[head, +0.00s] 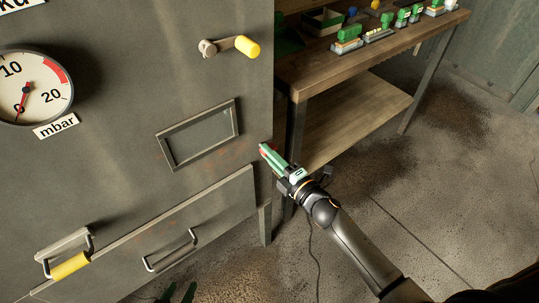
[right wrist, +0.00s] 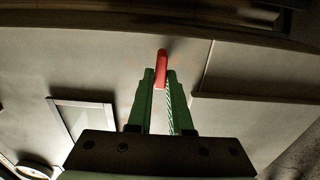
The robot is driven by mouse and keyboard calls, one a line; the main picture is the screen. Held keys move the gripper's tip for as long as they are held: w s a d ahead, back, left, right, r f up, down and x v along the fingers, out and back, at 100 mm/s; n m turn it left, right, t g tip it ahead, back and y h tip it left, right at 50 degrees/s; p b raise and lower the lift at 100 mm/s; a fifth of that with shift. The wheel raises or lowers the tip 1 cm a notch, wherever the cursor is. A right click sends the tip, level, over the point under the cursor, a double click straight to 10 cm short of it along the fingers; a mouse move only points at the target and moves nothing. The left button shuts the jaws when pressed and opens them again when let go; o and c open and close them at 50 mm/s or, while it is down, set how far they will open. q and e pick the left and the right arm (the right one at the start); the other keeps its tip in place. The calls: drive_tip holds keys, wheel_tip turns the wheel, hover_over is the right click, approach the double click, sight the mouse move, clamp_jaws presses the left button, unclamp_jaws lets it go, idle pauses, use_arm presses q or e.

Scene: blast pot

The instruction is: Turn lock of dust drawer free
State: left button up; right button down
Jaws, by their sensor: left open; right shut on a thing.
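The red lock lever (right wrist: 161,68) stands out from the grey cabinet front between the green fingers of my right gripper (right wrist: 160,85). In the head view my right gripper (head: 266,151) is at the cabinet's right edge, above the drawer's right end, and its fingers mostly hide the lever. It is shut on the lever. The dust drawer (head: 205,215) sits flush in the lower cabinet front, with a metal bar handle (head: 170,251). My left gripper (head: 178,292) shows only as dark green fingertips at the bottom edge, apart and empty, below the drawer.
A yellow-grip handle (head: 70,265) is at lower left, and a yellow-knobbed crank (head: 245,46) is higher up. A framed panel (head: 199,136) and a pressure gauge (head: 30,88) are on the cabinet. A wooden workbench (head: 370,55) with green items stands at right. The floor in front is clear.

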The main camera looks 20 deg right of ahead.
use_arm(q)
drive_tip(key=shift+s+f, duration=0.2)
drive_tip(key=shift+s, duration=0.15)
use_arm(e)
drive_tip(key=c, duration=0.8)
unclamp_jaws()
drive_tip(key=shift+c, duration=0.2)
use_arm(q)
drive_tip(key=shift+a, duration=0.1)
drive_tip(key=shift+w, duration=0.15)
drive_tip(key=shift+r, duration=0.1)
use_arm(e)
drive_tip(key=v, duration=1.2)
drive_tip(key=shift+s, duration=0.25)
drive_tip(key=shift+d, duration=0.1)
